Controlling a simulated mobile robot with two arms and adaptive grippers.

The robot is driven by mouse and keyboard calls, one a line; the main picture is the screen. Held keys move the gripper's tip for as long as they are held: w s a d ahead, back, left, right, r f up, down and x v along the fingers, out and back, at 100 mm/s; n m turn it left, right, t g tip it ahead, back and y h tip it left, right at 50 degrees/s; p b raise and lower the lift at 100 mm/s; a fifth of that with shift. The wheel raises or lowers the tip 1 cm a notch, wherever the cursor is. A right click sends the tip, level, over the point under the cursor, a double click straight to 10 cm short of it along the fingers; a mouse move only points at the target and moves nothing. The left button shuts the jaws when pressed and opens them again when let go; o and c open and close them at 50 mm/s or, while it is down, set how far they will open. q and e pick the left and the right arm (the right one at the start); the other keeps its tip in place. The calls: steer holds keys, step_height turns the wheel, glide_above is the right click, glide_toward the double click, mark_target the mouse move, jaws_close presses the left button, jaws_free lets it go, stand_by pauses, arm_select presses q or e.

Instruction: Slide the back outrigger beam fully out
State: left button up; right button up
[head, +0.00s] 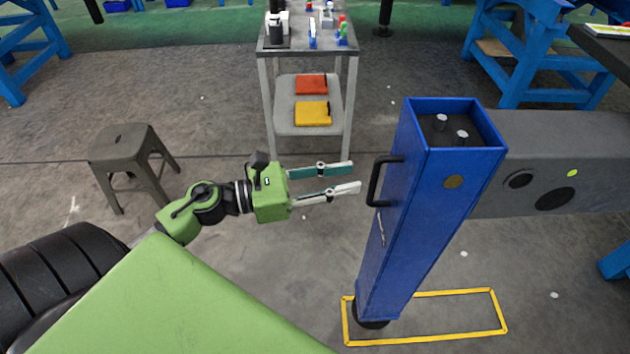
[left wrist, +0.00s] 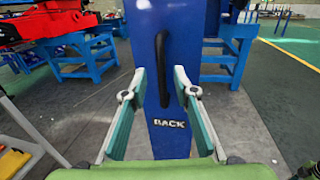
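The back outrigger is a blue upright leg (head: 425,215) at the end of a grey horizontal beam (head: 560,150) that runs off to the right. A black handle (head: 376,182) is on the leg's left face. The left wrist view shows the leg straight ahead, with the word BACK (left wrist: 169,123) below the black handle (left wrist: 162,70). My left gripper (head: 356,176) is open and empty, its fingers pointing at the handle, a little short of it. In the left wrist view its fingers (left wrist: 160,90) stand on either side of the handle. My right gripper is not in view.
A yellow floor frame (head: 430,341) lies under the leg. A grey stool (head: 128,160) stands at the left, and a metal cart (head: 350,50) with small parts stands behind. Blue trestles (head: 530,50) stand at the back. The floor left of the leg is mostly clear.

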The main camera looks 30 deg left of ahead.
arm_select(q)
steer(key=v, duration=0.6)
stand_by(0.4)
steer(key=w+a+f+n+t+y, duration=0.2)
steer(key=a+f+n+y, duration=0.25)
steer(key=f+n, duration=0.45)
steer(key=w+a+f+n+t+y, duration=0.1)
steer(key=w+a+f+n+y, duration=0.1)
steer(key=a+f+n+y, duration=0.4)
steer(key=s+a+f+n+g+y, duration=0.1)
steer(key=s+f+n+g, duration=0.15)
steer(key=f+n, duration=0.6)
steer(key=s+a+f+n+g+y, duration=0.1)
steer(key=s+f+n, duration=0.25)
steer(key=f, duration=0.95)
steer(key=s+d+f+n+g, duration=0.3)
steer(key=s+f+n, duration=0.2)
steer(key=s+f, duration=0.4)
steer(key=s+d+f+n+g, duration=0.3)
steer(key=s+f+n, duration=0.25)
steer(key=f, duration=0.45)
steer(key=s+d+f+n+g, duration=0.2)
steer(key=s+d+f, duration=0.2)
steer(key=s, duration=0.4)
steer(key=s+d+f+n+g, duration=0.3)
steer(key=s, duration=0.6)
steer(key=shift+d+f, duration=0.35)
steer(key=shift+d, duration=0.05)
